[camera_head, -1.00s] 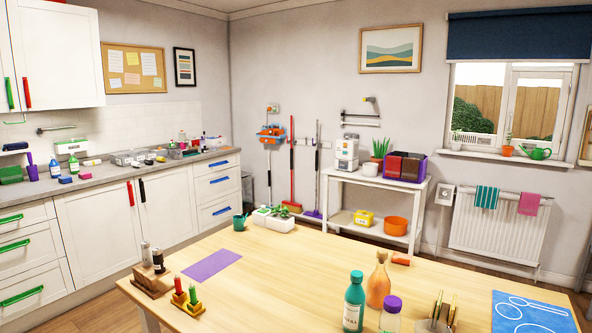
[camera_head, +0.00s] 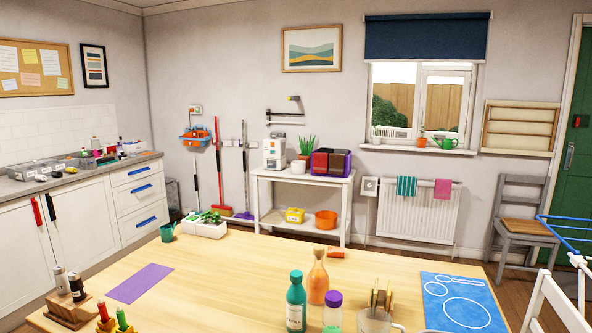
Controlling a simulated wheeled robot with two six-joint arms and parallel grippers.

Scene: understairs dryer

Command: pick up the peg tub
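No container in the camera_head view can be made out for certain as the peg tub. An orange round tub (camera_head: 326,220) stands on the lower shelf of the white side table (camera_head: 347,212) by the back wall. A small yellow container (camera_head: 294,215) is on the same shelf, left of it. An orange and blue caddy (camera_head: 194,138) hangs on the back wall. The contents of these are too small to tell. Neither of my grippers is in view.
A large wooden table (camera_head: 230,272) fills the foreground, with bottles, a purple mat (camera_head: 139,283) and a blue mat (camera_head: 463,303) on it. A grey chair (camera_head: 525,220) and a drying rack (camera_head: 572,245) stand at the right. Floor behind the table is mostly hidden.

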